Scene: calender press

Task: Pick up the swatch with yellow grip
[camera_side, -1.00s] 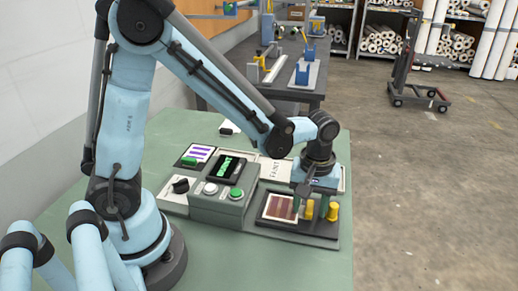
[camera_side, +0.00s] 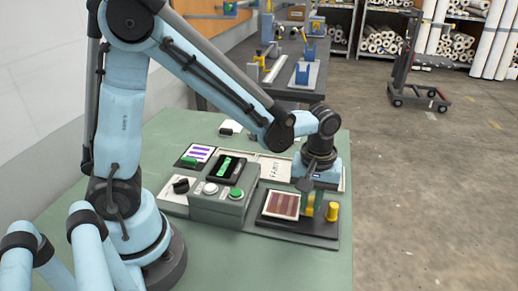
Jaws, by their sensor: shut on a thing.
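The swatch (camera_side: 281,205) is a square with brown-red stripes and a pale border. It lies on a dark tray (camera_side: 300,233) at the front right of the bench. A yellow grip (camera_side: 310,211) is beside its right edge, partly hidden by my gripper. My gripper (camera_side: 311,198) points down over this grip and is shut on it. A second yellow post (camera_side: 332,211) stands just to the right, apart from the jaws. The swatch still looks flat at tray level; I cannot see any gap under it.
A grey control box (camera_side: 222,206) with a screen, a white button and a green button stands left of the tray. A purple-striped swatch (camera_side: 201,153) with a green grip lies behind it. A pale labelled panel (camera_side: 274,167) is behind the tray. The green bench front is clear.

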